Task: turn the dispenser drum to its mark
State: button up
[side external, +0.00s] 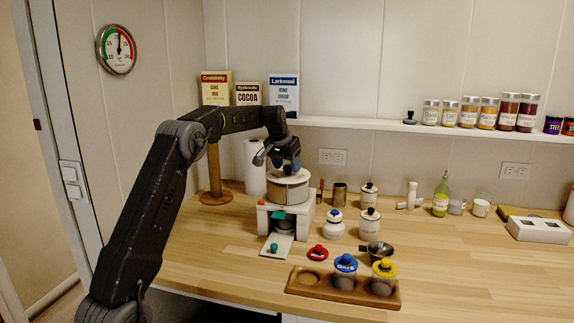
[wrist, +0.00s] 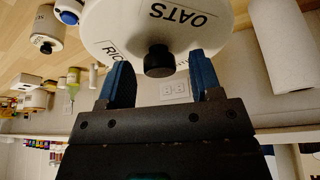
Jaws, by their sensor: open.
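The dispenser drum (side external: 289,190) is a round, pale drum on top of a white dispenser stand (side external: 264,222). In the wrist view the drum's white top (wrist: 190,22) carries the words OATS and, partly hidden, RICE. I cannot make out the mark.
A paper towel roll (side external: 254,166) stands close behind the drum. A canister with a blue knob (side external: 336,225) is to the right. The right front counter is clear.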

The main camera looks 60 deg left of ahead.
grip_shut()
dwell(0.6)
